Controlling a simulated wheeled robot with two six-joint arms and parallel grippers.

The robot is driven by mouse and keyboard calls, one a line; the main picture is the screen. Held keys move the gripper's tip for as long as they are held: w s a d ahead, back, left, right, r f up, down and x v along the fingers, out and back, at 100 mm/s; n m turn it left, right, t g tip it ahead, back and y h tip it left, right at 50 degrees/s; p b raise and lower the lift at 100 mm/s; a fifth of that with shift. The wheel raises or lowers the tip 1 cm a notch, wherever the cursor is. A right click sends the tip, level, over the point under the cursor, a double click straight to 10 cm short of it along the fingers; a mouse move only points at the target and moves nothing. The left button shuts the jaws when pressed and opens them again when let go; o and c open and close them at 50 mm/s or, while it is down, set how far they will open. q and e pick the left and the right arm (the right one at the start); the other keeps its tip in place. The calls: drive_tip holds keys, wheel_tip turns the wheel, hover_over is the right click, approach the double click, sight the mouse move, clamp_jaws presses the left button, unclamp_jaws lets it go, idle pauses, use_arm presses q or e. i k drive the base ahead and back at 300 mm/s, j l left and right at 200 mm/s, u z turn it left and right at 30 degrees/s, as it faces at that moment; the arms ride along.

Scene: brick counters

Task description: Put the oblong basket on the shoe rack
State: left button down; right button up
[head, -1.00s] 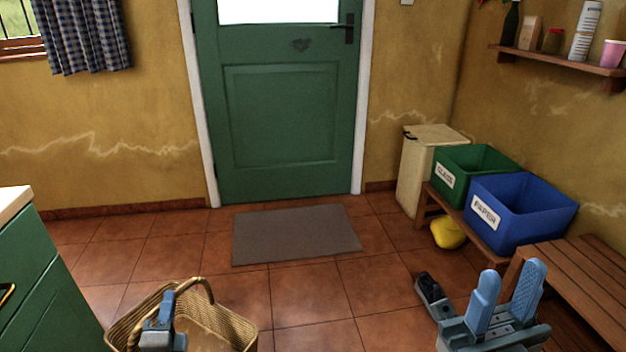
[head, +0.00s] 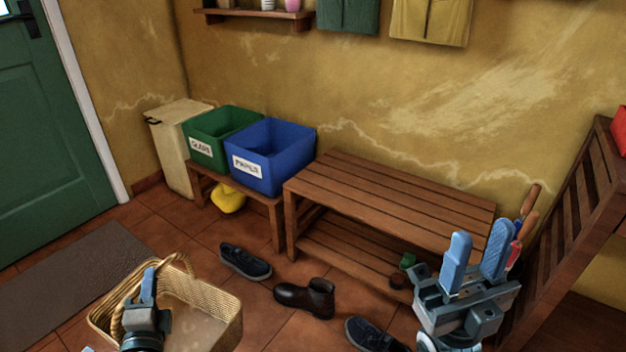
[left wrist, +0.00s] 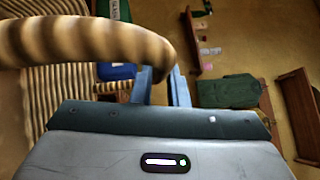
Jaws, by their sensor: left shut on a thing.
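The oblong wicker basket (head: 215,312) is at the lower left of the head view, its arched handle up. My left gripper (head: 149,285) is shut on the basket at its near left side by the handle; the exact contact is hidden. In the left wrist view the striped handle (left wrist: 90,42) crosses close before my left gripper (left wrist: 162,85). The slatted wooden shoe rack (head: 390,195) stands against the wall, right of centre, its visible top bare. My right gripper (head: 477,257) is open and empty in front of the rack's right end.
Several dark shoes, among them a boot (head: 305,296), lie on the tiles before the rack. A blue bin (head: 270,160) and green bin (head: 215,140) stand on a low bench left of it. A slatted wooden bench (head: 570,220) is at right, with tool handles (head: 527,212) beside it.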

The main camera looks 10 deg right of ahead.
sight(438, 215)
drive_tip(key=z, duration=1.55)
